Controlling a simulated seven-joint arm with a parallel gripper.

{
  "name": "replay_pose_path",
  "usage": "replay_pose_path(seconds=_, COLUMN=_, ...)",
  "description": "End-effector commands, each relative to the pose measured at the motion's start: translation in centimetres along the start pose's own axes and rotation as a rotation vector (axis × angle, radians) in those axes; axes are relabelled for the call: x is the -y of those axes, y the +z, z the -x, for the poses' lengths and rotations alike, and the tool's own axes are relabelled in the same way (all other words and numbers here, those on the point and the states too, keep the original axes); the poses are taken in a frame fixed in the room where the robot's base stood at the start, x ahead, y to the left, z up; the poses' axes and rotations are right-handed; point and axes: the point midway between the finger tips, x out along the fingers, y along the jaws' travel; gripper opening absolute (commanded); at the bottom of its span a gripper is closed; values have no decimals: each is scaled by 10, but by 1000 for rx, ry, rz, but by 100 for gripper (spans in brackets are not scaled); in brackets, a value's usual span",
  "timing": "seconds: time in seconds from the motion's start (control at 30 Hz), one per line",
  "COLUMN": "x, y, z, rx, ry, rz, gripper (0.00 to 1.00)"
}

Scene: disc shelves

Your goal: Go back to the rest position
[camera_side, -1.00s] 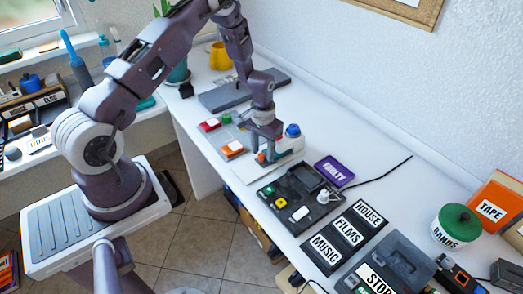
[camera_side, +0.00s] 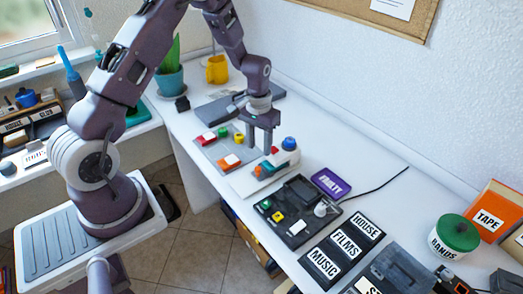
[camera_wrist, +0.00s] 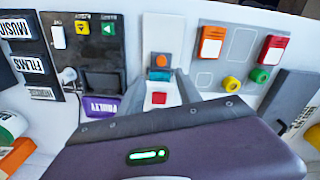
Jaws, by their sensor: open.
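My gripper (camera_side: 260,151) is open and points down above the white device with a blue knob (camera_side: 288,144). Its fingers are empty. Whether the fingertips touch anything there is hard to tell.
A grey tray (camera_side: 206,150) with red, orange, green and yellow pieces lies behind left. A black panel (camera_side: 296,231) with buttons and a purple FAULTY box (camera_side: 330,183) stand in front right. Labelled HOUSE, FILMS and MUSIC slots (camera_side: 344,246) lie farther right.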

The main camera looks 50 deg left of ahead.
Motion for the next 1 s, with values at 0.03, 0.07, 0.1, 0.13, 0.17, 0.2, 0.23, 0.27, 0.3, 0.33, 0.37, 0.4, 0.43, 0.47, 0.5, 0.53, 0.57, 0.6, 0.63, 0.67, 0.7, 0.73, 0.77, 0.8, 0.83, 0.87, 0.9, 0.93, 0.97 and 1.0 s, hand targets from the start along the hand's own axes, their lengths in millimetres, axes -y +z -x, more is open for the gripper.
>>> replay_pose_path(seconds=0.03, x=-6, y=0, z=26, rx=-29, ry=2, rz=-14, gripper=41)
replay_pose_path(seconds=0.07, x=-11, y=2, z=45, rx=-48, ry=3, rz=-26, gripper=41)
replay_pose_path(seconds=0.1, x=-18, y=9, z=77, rx=-79, ry=5, rz=-44, gripper=41)
replay_pose_path(seconds=0.13, x=-24, y=17, z=101, rx=-102, ry=8, rz=-60, gripper=41)
replay_pose_path(seconds=0.17, x=-29, y=27, z=125, rx=-127, ry=10, rz=-76, gripper=41)
replay_pose_path(seconds=0.2, x=-36, y=43, z=155, rx=-158, ry=14, rz=-98, gripper=41)
replay_pose_path(seconds=0.23, x=-40, y=57, z=175, rx=-182, ry=17, rz=-113, gripper=41)
replay_pose_path(seconds=0.27, x=-44, y=72, z=194, rx=-205, ry=20, rz=-129, gripper=41)
replay_pose_path(seconds=0.3, x=-48, y=93, z=216, rx=-237, ry=25, rz=-150, gripper=41)
replay_pose_path(seconds=0.33, x=-50, y=110, z=231, rx=-260, ry=29, rz=-166, gripper=41)
replay_pose_path(seconds=0.37, x=-51, y=127, z=244, rx=-284, ry=34, rz=-181, gripper=41)
replay_pose_path(seconds=0.4, x=-52, y=151, z=258, rx=-315, ry=40, rz=-201, gripper=41)
replay_pose_path(seconds=0.43, x=-52, y=169, z=266, rx=-337, ry=44, rz=-216, gripper=41)
replay_pose_path(seconds=0.47, x=-52, y=186, z=272, rx=-358, ry=49, rz=-229, gripper=41)
replay_pose_path(seconds=0.5, x=-51, y=206, z=278, rx=-384, ry=55, rz=-246, gripper=41)
replay_pose_path(seconds=0.53, x=-49, y=220, z=281, rx=-402, ry=59, rz=-257, gripper=41)
replay_pose_path(seconds=0.57, x=-48, y=232, z=282, rx=-417, ry=63, rz=-266, gripper=41)
replay_pose_path(seconds=0.6, x=-46, y=246, z=283, rx=-435, ry=67, rz=-278, gripper=41)
replay_pose_path(seconds=0.63, x=-45, y=254, z=283, rx=-445, ry=70, rz=-284, gripper=41)
replay_pose_path(seconds=0.67, x=-44, y=260, z=282, rx=-454, ry=72, rz=-290, gripper=41)
replay_pose_path(seconds=0.7, x=-43, y=267, z=282, rx=-463, ry=74, rz=-295, gripper=41)
replay_pose_path(seconds=0.73, x=-42, y=271, z=281, rx=-467, ry=76, rz=-298, gripper=41)
replay_pose_path(seconds=0.77, x=-42, y=273, z=281, rx=-470, ry=76, rz=-300, gripper=41)
replay_pose_path(seconds=0.8, x=-42, y=275, z=280, rx=-472, ry=77, rz=-302, gripper=41)
replay_pose_path(seconds=0.83, x=-41, y=275, z=280, rx=-472, ry=77, rz=-302, gripper=41)
replay_pose_path(seconds=0.87, x=-41, y=275, z=280, rx=-472, ry=77, rz=-302, gripper=41)
replay_pose_path(seconds=0.9, x=-41, y=275, z=280, rx=-472, ry=77, rz=-302, gripper=41)
replay_pose_path(seconds=0.93, x=-41, y=275, z=280, rx=-472, ry=77, rz=-301, gripper=41)
replay_pose_path(seconds=0.97, x=-42, y=274, z=280, rx=-472, ry=77, rz=-301, gripper=41)
replay_pose_path(seconds=1.0, x=-42, y=274, z=280, rx=-472, ry=77, rz=-301, gripper=41)
